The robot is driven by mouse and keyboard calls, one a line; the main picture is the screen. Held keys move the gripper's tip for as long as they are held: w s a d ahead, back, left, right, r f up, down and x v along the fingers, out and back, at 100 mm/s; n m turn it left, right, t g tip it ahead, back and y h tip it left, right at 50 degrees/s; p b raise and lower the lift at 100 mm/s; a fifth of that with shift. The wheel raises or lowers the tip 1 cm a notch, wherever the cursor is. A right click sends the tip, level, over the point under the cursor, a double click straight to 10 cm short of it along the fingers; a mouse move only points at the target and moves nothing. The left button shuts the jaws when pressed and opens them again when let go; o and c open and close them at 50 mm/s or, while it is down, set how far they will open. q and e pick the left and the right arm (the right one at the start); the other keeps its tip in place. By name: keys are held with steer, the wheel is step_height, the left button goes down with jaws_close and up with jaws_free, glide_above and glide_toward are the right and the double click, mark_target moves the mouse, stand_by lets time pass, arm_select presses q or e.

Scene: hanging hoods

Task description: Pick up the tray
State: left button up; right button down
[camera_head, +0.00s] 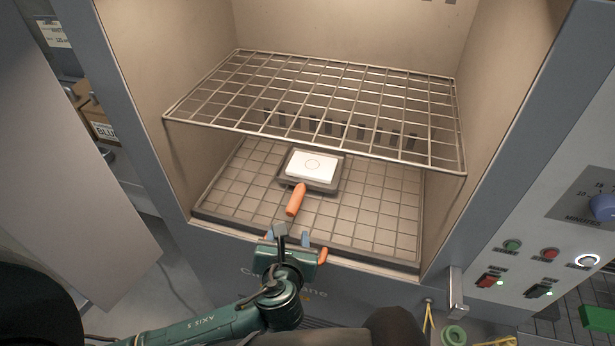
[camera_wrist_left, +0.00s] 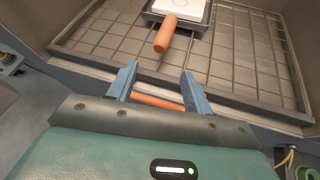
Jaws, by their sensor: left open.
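A small dark tray (camera_head: 327,187) with a white square piece (camera_head: 312,165) on it sits on the lower wire shelf inside the open oven. Its orange handle (camera_head: 295,200) points toward me. In the left wrist view the handle (camera_wrist_left: 165,33) and the tray's dark edge (camera_wrist_left: 178,17) show at the top. My left gripper (camera_head: 288,238) is at the oven's front edge, short of the handle. Its blue fingers (camera_wrist_left: 157,80) are apart with nothing held between them. An orange bar shows behind or below the fingers; what it belongs to is unclear. My right gripper is not in view.
An upper wire rack (camera_head: 330,95) spans the oven above the tray. The lower shelf (camera_head: 375,215) is otherwise bare. The oven walls close in both sides. A control panel (camera_head: 548,250) with buttons and a knob is at right. The open door (camera_head: 60,150) stands left.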

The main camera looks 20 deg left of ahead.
mark_target(298, 199)
arm_select(q)
steer(key=m, duration=0.1)
steer(key=w+m, duration=0.1)
steer(key=m, duration=0.1)
steer(key=m+t, duration=0.1)
steer(key=shift+w+d+r+m, duration=0.15)
steer(key=shift+w+d+m, duration=0.1)
steer(key=shift+w+m, duration=0.1)
steer(key=shift+m+t, duration=0.3)
steer(key=shift+m, duration=0.15)
steer(key=x, duration=1.3)
steer(key=shift+w, duration=0.15)
jaws_close()
steer(key=shift+r, duration=0.1)
